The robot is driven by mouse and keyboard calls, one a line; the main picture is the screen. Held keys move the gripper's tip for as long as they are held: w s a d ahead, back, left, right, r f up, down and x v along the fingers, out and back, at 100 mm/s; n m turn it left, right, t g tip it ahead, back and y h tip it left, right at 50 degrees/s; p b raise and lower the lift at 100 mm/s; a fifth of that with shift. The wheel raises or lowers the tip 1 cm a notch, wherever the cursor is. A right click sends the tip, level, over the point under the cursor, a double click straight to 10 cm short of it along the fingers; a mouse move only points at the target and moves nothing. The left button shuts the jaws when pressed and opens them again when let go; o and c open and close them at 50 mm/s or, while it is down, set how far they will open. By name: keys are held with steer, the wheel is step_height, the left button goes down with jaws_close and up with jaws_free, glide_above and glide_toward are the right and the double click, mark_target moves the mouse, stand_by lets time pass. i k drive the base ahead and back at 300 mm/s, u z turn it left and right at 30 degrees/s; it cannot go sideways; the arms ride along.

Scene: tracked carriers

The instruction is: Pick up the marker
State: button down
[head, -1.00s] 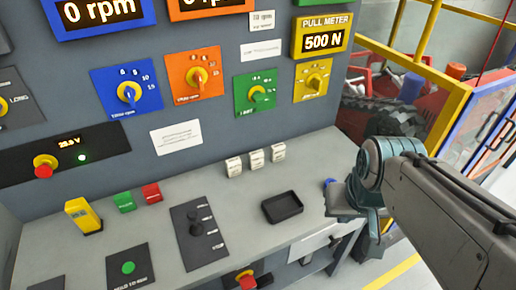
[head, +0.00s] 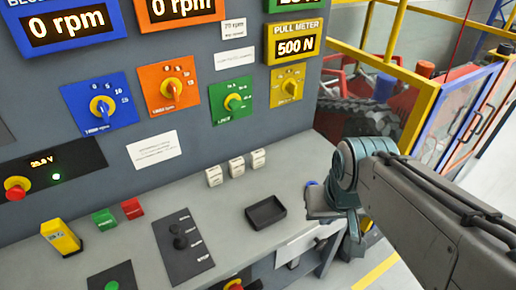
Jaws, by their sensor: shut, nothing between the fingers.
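A small blue spot (head: 312,184) shows at the right end of the grey desk, just behind my gripper. It may be part of the marker, but it is too small and too covered to tell. No other marker can be made out. My gripper (head: 322,208) is at the desk's right end, to the right of the black tray (head: 266,222). It is shut and holds nothing that I can see. Its fingertips are not clearly seen, and my wrist and forearm cover the area to the right.
The grey desk (head: 225,200) carries a yellow device (head: 61,237), a green block (head: 104,219), a red block (head: 132,208) and white switches (head: 237,167). The upright control panel (head: 200,60) stands behind. A yellow rail (head: 418,115) and glazed barrier (head: 470,110) stand at right.

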mark_target(236, 166)
steer(key=u, duration=0.55)
steer(key=k, duration=1.3)
steer(key=z, duration=0.1)
steer(key=i, duration=0.5)
steer(key=z, duration=0.75)
steer(key=i, duration=0.65)
steer(key=u, duration=0.6)
steer(key=i, duration=0.6)
steer(key=u, duration=0.65)
